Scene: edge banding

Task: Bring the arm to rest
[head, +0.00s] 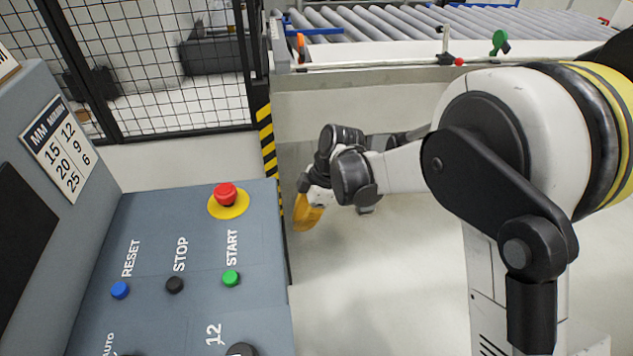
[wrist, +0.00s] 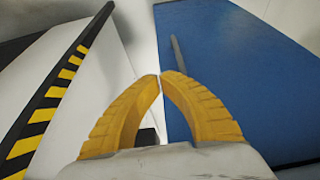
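My gripper (head: 308,215) hangs low beside the right edge of the control panel in the head view, its yellow fingers pointing down. In the wrist view my gripper (wrist: 161,75) shows two curved yellow fingers with their tips together. It is shut, and nothing shows between the tips. My arm reaches in from the right of the head view, bent, with the wrist clear of the panel in the picture.
The grey control panel (head: 150,225) carries a red emergency button (head: 226,194) and START (head: 231,278), STOP (head: 175,285) and RESET (head: 120,290) buttons. A roller conveyor (head: 400,22), mesh fence (head: 160,70) and striped post (head: 266,140) stand behind. Pale floor (head: 390,270) lies open below the arm.

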